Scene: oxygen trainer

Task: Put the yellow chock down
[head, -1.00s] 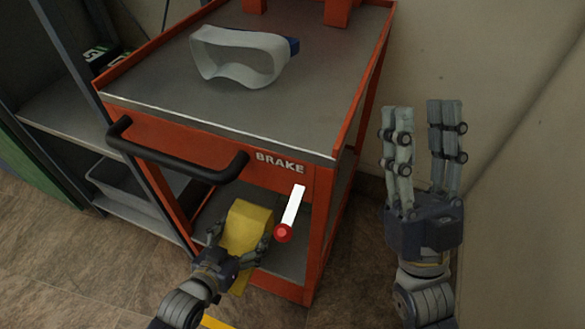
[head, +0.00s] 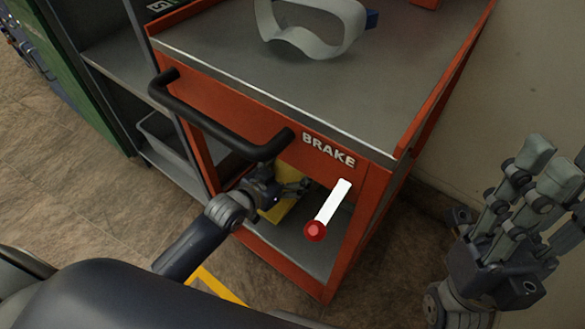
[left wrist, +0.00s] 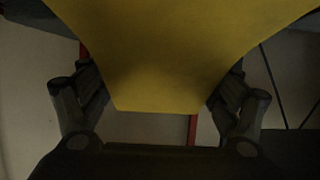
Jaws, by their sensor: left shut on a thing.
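The yellow chock (head: 279,210) is held by my left gripper (head: 290,190), just inside the cart's lower opening, below the black handle. The gripper and frame partly hide it, and I cannot tell whether it touches the lower shelf (head: 285,241). In the left wrist view the chock (left wrist: 165,60) fills the upper middle, with a finger of my left gripper (left wrist: 160,95) against each side. My right gripper (head: 545,175) is open and empty at the right, clear of the cart.
The orange cart (head: 262,108) has a black handle (head: 215,122) and a white brake lever (head: 333,202) with a red knob. A white visor (head: 312,42) lies on top. A grey shelf rack (head: 110,70) stands left. A yellow strip (head: 215,287) marks the floor.

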